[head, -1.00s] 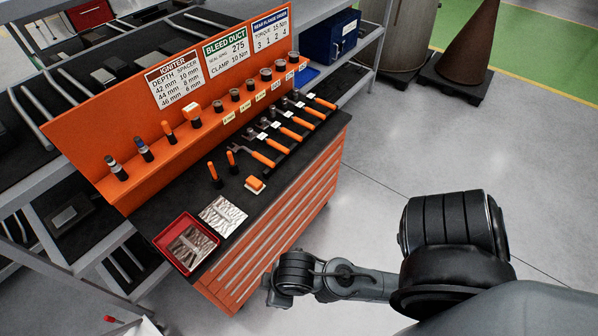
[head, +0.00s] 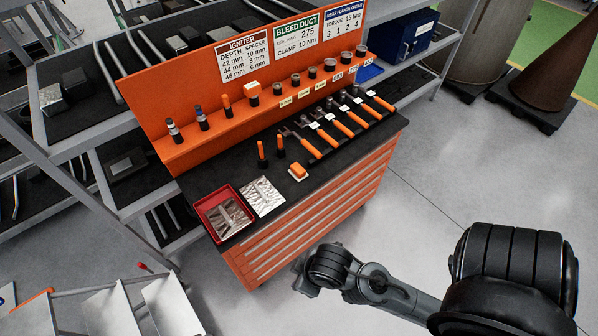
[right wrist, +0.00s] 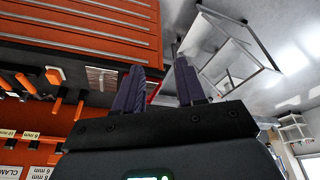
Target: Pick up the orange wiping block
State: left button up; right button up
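The orange wiping block (head: 298,172), orange on top with a pale base, lies on the dark top of the orange tool cart (head: 310,215), near its front edge. It appears to show in the right wrist view too, as a small orange and pale piece (right wrist: 54,75) at left. My right gripper (head: 303,277) is in front of the cart, below the top and apart from the block. In the right wrist view its two dark fingers (right wrist: 158,72) are spread with nothing between them. My left gripper is not in view.
A red tray (head: 207,202) and a foil-like sheet (head: 263,196) lie left of the block. Two upright orange-handled tools (head: 281,146) stand behind it, and several orange-handled tools (head: 343,129) lie to its right. Grey shelving (head: 65,147) stands behind. Floor (head: 420,190) right of the cart is clear.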

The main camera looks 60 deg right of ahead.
jog(key=o, duration=1.1)
jog(key=shift+d, duration=0.1)
